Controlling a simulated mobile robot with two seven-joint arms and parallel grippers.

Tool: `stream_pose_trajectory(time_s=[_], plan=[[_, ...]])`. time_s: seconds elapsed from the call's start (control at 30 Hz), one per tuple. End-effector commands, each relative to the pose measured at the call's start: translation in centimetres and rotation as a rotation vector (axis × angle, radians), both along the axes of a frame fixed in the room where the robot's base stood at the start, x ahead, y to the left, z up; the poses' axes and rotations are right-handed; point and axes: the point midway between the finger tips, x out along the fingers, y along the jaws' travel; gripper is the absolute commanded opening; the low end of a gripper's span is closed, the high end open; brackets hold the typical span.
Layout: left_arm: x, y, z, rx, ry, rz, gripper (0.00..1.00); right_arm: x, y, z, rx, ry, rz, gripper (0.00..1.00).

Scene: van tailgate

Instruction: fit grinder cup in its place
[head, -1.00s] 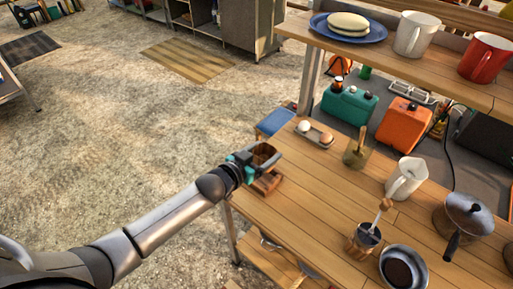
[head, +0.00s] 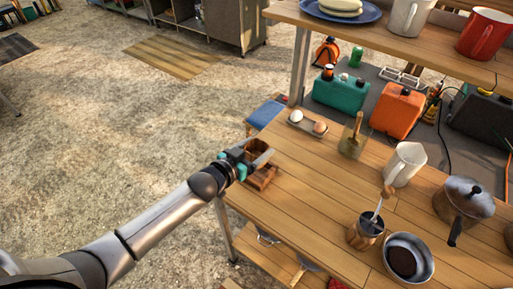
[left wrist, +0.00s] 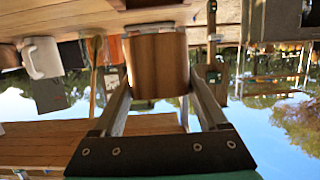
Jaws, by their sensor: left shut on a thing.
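My left gripper (head: 252,160) is shut on a brown wooden cup, the grinder cup (head: 257,147), at the near left corner of the wooden table. The cup also shows between the two fingers in the left wrist view (left wrist: 157,68). A wooden block or holder (head: 263,179) lies on the table just below the cup. The gripper partly hides both, and I cannot tell whether they touch. A grinder-like wood and metal vessel (head: 363,233) with a knobbed handle stands further right on the table. My right gripper is not in view.
On the table (head: 310,200) are a small tray with eggs (head: 307,124), a glass with a wooden tool (head: 352,140), a white jug (head: 404,163), a metal bowl (head: 407,260) and a lidded pot (head: 463,203). A raised shelf (head: 400,45) runs behind. Table boards right of the block are clear.

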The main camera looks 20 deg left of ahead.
Motion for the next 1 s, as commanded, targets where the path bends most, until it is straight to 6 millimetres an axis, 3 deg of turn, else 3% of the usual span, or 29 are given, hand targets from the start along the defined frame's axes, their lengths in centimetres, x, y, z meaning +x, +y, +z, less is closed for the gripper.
stream_pose_trajectory(time_s=[1.0], plan=[[0.0,0.0,-6.0,0.000,-0.001,0.000,0.18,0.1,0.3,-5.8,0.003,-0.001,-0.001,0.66]])
